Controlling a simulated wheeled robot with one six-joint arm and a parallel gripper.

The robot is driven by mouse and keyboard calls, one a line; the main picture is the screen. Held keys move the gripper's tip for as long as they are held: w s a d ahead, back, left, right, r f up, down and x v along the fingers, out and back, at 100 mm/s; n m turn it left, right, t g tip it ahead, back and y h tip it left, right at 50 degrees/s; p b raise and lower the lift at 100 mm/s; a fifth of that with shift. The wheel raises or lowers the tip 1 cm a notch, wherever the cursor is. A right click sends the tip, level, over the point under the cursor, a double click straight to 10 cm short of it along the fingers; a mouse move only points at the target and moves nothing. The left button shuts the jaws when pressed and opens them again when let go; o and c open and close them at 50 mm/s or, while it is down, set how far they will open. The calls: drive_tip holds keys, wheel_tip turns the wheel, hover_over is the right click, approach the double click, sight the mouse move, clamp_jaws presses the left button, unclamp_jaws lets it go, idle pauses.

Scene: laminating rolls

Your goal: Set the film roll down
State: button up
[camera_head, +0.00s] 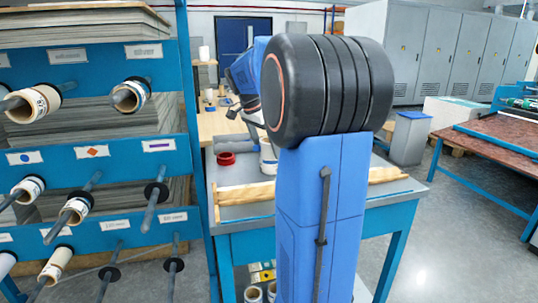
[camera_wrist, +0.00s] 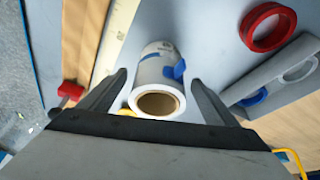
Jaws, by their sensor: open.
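The film roll (camera_wrist: 150,71) is white with blue patches and has a brown cardboard core. In the wrist view its open end faces me, and it lies between the two dark fingers of my gripper (camera_wrist: 159,79). The fingers are apart, with a gap visible on each side of the roll. In the head view a white roll (camera_head: 268,160) stands on the grey worktable (camera_head: 240,172), partly hidden by my arm. The fingertips are not clearly visible in the head view.
A red ring (camera_wrist: 268,27) lies to the right of the roll, near a grey holder (camera_wrist: 275,77) with round openings. A wooden strip (camera_head: 245,194) runs along the table's front. A blue rack (camera_head: 110,159) with rolls on pegs stands left.

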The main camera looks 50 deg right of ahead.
drive_tip(key=v, duration=0.8)
drive_tip(key=shift+s+f, duration=0.1)
idle(0.3)
